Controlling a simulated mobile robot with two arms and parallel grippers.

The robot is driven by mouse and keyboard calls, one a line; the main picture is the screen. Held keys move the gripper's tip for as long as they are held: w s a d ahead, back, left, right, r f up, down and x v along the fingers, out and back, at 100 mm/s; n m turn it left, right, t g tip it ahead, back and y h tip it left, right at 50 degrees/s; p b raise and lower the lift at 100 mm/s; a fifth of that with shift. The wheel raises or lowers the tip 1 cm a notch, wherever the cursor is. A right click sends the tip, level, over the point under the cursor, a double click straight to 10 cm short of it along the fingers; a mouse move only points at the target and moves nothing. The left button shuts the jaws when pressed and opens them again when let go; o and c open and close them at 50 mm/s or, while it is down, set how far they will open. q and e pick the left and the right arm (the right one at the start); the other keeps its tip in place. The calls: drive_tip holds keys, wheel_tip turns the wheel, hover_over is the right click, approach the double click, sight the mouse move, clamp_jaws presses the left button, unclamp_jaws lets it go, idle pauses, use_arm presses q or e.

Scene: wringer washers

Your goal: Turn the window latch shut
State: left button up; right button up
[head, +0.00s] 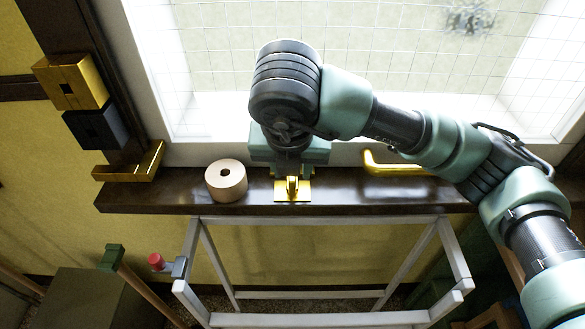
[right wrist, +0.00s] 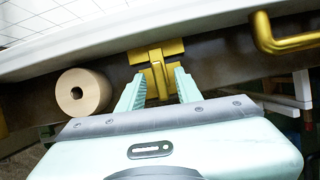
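The gold window latch (head: 292,192) sits on the dark sill below the bright window. In the right wrist view the latch (right wrist: 154,52) shows a flat crosspiece with a narrow lever standing toward me. My right gripper (head: 290,178) reaches down over the latch, and its body hides part of it in the head view. In the right wrist view its two pale fingers (right wrist: 161,84) are apart, one on each side of the lever's near end, with gaps visible between finger and lever. I cannot tell whether either finger touches it. My left gripper is not in view.
A pale wooden roll (head: 226,181) stands on the sill just left of the latch. A gold bar handle (head: 400,169) lies to the right. A gold bracket (head: 130,166) is at the sill's left end. A grey-white frame (head: 320,222) stands in front, below the sill.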

drive_tip(key=v, duration=0.6)
idle(0.4)
